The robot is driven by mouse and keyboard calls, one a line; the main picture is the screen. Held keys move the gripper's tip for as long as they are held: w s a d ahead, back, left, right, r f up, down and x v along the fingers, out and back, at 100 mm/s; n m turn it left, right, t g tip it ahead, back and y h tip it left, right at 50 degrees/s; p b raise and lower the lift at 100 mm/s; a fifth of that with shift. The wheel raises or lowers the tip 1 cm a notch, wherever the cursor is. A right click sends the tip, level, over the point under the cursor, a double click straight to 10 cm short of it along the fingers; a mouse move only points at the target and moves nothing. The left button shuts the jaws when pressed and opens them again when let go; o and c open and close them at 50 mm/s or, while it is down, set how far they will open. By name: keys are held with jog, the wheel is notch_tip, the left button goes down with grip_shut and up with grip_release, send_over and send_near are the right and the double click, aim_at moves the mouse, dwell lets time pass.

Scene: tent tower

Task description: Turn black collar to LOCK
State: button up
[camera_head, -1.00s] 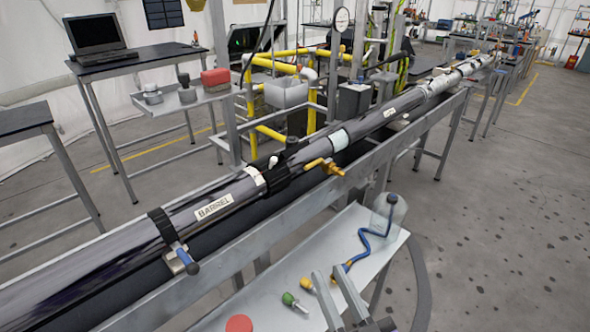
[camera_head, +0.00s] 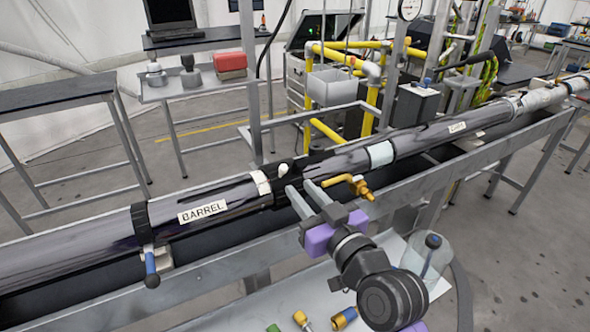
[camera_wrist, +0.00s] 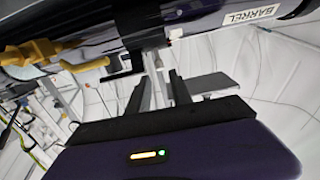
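The black collar (camera_head: 290,172) is around the long tube, just right of a white ring and the part labelled BARREL (camera_head: 205,211). A small white knob (camera_head: 283,169) shows at its top. My gripper (camera_head: 299,187) is open and empty, its two fingers apart and pointing at the collar from the near side. In the head view the fingers partly cover the collar's near side. In the wrist view the collar (camera_wrist: 138,22) is above the fingertips (camera_wrist: 162,72), with a dark tab (camera_wrist: 124,75) beside them. I cannot tell whether they touch. No LOCK mark is readable.
A brass valve with a yellow handle (camera_head: 352,184) sits close right of my gripper. A clamp with a blue handle (camera_head: 151,265) is at left. The grey rail (camera_head: 225,268) runs along the near side. A clear bottle (camera_head: 427,258) stands on the tray below.

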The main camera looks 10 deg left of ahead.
aim_at(285, 172)
jog(key=x, duration=0.7)
jog(key=shift+w+a+p, duration=0.15)
jog(key=shift+w+p, duration=0.2)
jog(key=shift+p, duration=0.05)
jog(key=shift+c, duration=0.5)
jog(key=shift+f, duration=0.1)
grip_shut()
dwell(0.6)
